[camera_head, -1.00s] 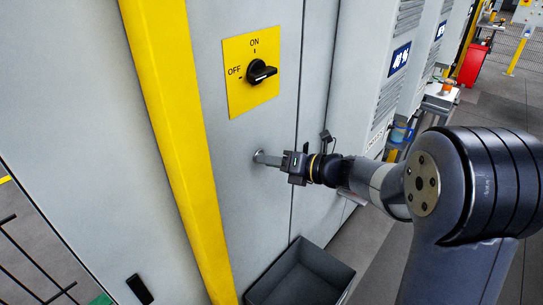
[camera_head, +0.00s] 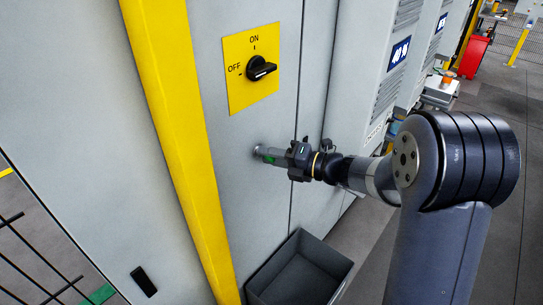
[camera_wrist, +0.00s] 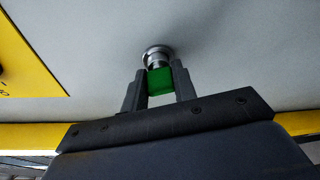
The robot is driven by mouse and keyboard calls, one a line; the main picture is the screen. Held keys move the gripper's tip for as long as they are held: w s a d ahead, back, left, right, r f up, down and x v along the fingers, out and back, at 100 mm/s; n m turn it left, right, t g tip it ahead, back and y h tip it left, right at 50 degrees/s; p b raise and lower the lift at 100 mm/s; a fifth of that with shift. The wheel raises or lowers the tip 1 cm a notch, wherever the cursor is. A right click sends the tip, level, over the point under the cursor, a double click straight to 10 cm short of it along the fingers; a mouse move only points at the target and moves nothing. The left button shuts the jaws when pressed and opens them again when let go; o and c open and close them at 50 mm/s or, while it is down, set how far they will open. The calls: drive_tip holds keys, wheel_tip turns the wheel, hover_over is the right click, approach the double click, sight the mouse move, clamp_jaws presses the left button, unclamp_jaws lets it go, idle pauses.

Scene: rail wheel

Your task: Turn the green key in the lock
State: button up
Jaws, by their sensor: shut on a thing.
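The green key (camera_wrist: 160,81) stands in the round silver lock (camera_wrist: 157,56) on the grey cabinet door in the wrist view. My gripper (camera_wrist: 161,84) is shut on the key's green head, one finger on each side. In the head view the lock (camera_head: 260,150) is below the yellow switch plate, with my gripper (camera_head: 274,157) at it. A bit of green shows there between the fingers. The key's shaft is hidden in the lock, so I cannot tell how far the key is turned.
A black rotary switch (camera_head: 259,68) on a yellow plate (camera_head: 236,96) sits above the lock, its pointer between ON and OFF. A yellow post (camera_head: 182,140) runs left of the lock. An open dark bin (camera_head: 300,275) stands below my gripper.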

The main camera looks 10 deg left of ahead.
drive_tip(key=shift+m+y, duration=0.5)
drive_tip(key=shift+m, duration=1.1)
drive_tip(key=shift+f+m, duration=0.1)
drive_tip(key=shift+m, duration=0.3)
drive_tip(key=o, duration=1)
drive_tip(key=shift+d, duration=0.1)
drive_tip(key=b+v, duration=0.2)
drive_tip(key=v, duration=0.8)
drive_tip(key=shift+s+d+b, duration=0.15)
drive_tip(key=shift+d+b, duration=0.15)
drive_tip(key=shift+b, duration=0.1)
